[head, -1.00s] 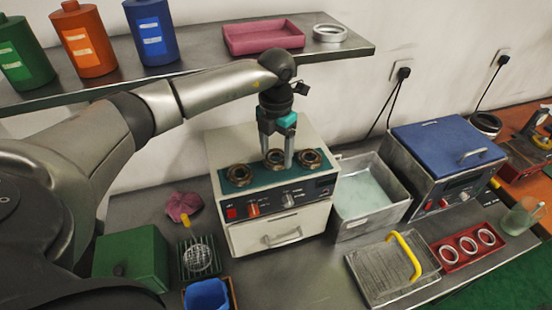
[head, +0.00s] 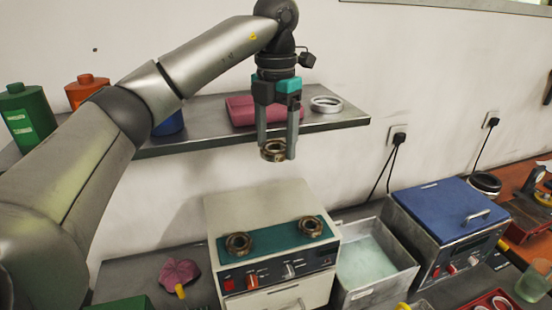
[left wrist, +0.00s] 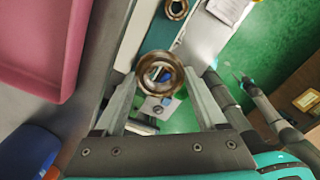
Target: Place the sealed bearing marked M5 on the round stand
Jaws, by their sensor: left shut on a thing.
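My left gripper (head: 277,150) is shut on a brown metal bearing ring (head: 273,152) and holds it in the air above the cream machine, in front of the shelf edge. In the left wrist view the ring (left wrist: 160,55) sits between the two fingers, its hole open to the camera. No M5 marking is readable. Two similar rings, a left one (head: 237,244) and a right one (head: 311,226), sit on the machine's teal top strip. A low round silver piece (head: 326,104) lies on the shelf; I cannot tell whether it is the round stand.
The shelf (head: 190,131) also carries a pink tray (head: 245,111) and several bottles. Below stand the cream machine (head: 245,203), an open metal basin (head: 375,260) and a blue-lidded unit (head: 440,212). The air around the held ring is clear.

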